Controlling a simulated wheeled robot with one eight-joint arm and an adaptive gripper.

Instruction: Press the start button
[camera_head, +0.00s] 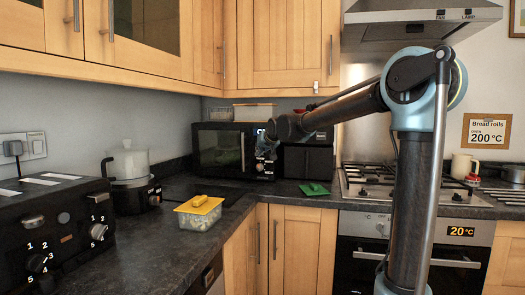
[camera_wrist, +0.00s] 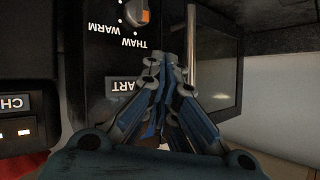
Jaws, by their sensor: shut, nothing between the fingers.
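A black microwave (camera_head: 215,148) stands in the back corner of the counter, with its door at the left and its control panel at the right. My gripper (camera_head: 262,150) is in front of that panel and hides part of it. In the wrist view my gripper (camera_wrist: 168,62) is shut and empty, its fingertips over the panel near the door handle (camera_wrist: 191,45). A label (camera_wrist: 124,86) on the panel reads upside down, with "ART" visible. The start button itself is hidden or cannot be made out. I cannot tell whether the fingertips touch the panel.
A dial (camera_wrist: 138,14) marked THAW and WARM is on the panel. A yellow-lidded container (camera_head: 199,213) and a green item (camera_head: 314,189) lie on the counter. A white pot (camera_head: 128,163) stands at the left, and a gas hob (camera_head: 385,185) is at the right. Cabinets (camera_head: 275,45) hang above.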

